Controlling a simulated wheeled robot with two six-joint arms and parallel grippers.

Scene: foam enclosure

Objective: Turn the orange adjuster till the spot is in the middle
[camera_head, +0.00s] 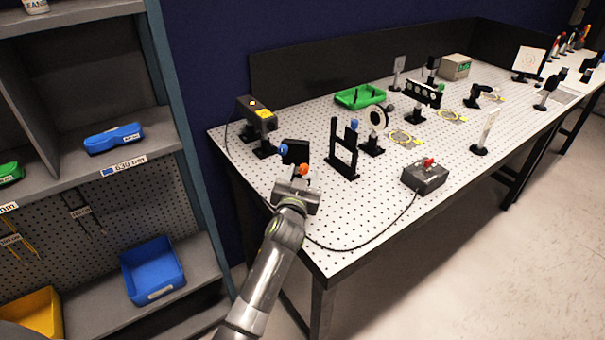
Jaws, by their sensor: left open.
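The orange adjuster (303,170) is a small knob at the near left of the perforated optical table (240,165). It is by a black mount (296,151) that also has a blue knob (283,149). My left gripper (299,178) is open, with its tips right at the orange adjuster. I cannot tell whether they touch it. A white screen (529,60) with a faint circle stands at the far right; it is too small to tell where a spot lies. My right gripper is not in view.
A black laser-like box (257,114) stands behind the mount. A black frame (343,152) stands to its right. A grey box with a red switch (425,176) sits near the front edge, its cable running by my arm. Shelves with blue bins (152,270) are left.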

